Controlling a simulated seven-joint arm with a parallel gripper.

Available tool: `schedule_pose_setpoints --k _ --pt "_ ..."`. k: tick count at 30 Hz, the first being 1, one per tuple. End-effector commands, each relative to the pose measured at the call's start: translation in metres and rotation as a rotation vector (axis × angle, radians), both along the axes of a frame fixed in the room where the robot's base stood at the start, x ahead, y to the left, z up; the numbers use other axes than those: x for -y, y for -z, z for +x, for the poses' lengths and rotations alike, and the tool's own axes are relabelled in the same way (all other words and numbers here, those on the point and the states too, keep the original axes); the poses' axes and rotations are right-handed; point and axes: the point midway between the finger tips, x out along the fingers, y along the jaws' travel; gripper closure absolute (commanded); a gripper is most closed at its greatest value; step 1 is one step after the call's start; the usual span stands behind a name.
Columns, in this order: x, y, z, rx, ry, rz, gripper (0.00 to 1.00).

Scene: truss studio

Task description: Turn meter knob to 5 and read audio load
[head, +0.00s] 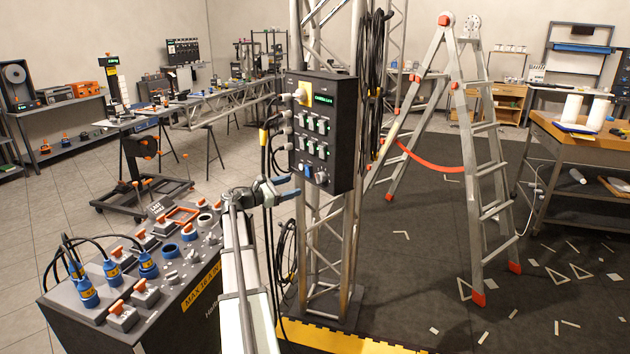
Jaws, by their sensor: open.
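A black panel box (345,135) is fixed upright on the truss column. A small green display (323,99) is lit near its top; its text is too small to read. Several switches and sockets sit in rows below it. A round grey knob (321,177) shows near the box's lower edge; any number marks on it are too small to read. My gripper (291,187) is open and empty, with its fingers pointing right at the lower left of the box, close to the knob's height. I cannot tell whether the fingertips touch the box.
Cables plug into the box's left side and hang down. A dark console (160,313) with blue plugs and several knobs stands at lower left. A stepladder (485,170) stands to the right, with small pieces scattered on the dark floor. A workbench (575,145) is at far right.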

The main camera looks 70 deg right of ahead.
Motion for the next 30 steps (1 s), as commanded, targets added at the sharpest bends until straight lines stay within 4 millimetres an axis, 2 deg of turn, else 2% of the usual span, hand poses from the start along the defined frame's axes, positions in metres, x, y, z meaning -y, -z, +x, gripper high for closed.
schedule_pose_setpoints --k 6,15,22,30 --pt "0.032 0.000 -0.025 0.002 0.003 -0.001 0.34" --pt "0.069 0.000 -0.055 0.002 0.001 -0.002 0.34" --pt "0.083 0.000 -0.067 0.002 0.000 -0.003 0.34" --pt "0.086 0.000 -0.069 0.002 -0.001 -0.002 0.34"
